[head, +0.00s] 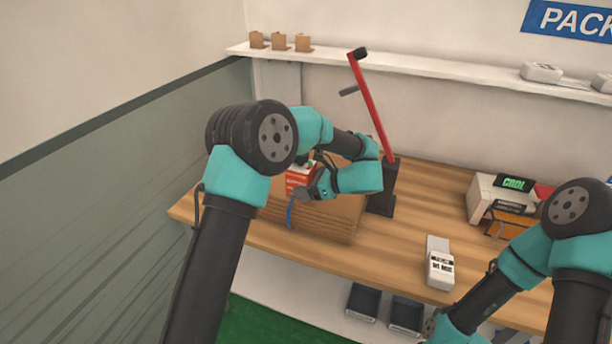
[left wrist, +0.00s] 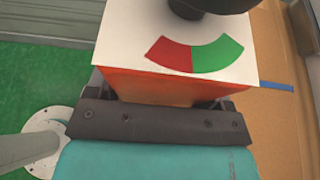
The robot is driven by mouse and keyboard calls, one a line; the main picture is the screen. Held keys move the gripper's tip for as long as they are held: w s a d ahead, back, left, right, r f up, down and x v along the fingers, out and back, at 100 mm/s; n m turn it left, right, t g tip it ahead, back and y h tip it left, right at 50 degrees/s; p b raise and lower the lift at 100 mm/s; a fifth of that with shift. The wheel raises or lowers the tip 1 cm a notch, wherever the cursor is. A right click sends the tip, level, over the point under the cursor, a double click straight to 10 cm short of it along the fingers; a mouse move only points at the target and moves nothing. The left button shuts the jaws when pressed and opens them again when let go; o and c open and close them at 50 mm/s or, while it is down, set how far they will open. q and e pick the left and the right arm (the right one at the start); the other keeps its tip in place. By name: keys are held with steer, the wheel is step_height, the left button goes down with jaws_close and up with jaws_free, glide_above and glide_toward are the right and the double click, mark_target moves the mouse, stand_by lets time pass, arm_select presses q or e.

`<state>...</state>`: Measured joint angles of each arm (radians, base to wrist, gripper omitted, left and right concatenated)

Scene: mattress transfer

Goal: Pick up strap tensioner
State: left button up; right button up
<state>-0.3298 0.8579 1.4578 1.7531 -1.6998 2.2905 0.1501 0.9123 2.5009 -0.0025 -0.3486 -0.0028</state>
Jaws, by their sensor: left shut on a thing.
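The strap tensioner (head: 298,176) looks like a red-orange block with a white top. In the left wrist view its white top (left wrist: 222,28) carries a red and green dial, and a dark round part covers some of it. My left gripper (head: 312,188) is shut on its body, over the brown box-like load on the table. I cannot tell whether the tensioner still touches that load. My right gripper (head: 436,326) is low at the bottom edge, partly cut off, and its jaws are unclear.
The brown load (head: 335,215) has a blue strap (head: 289,214) at its front. A red lever (head: 372,108) on a black base stands just right of my left gripper. A white device (head: 440,268) and a labelled machine (head: 500,195) sit on the wooden table (head: 410,225).

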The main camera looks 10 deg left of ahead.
arm_select(q)
steer(key=s+d, duration=0.2)
steer(key=s, duration=0.5)
steer(key=shift+s+r, duration=0.35)
steer(key=shift+r, duration=0.05)
steer(key=shift+w, duration=0.2)
steer(key=shift+w+a, duration=0.7)
steer(key=shift+w, duration=1.85)
steer(key=shift+w+a, duration=0.65)
steer(key=shift+w, duration=1.85)
steer(key=shift+w+a, duration=0.7)
steer(key=shift+w, duration=1.85)
steer(key=shift+f, duration=2.4)
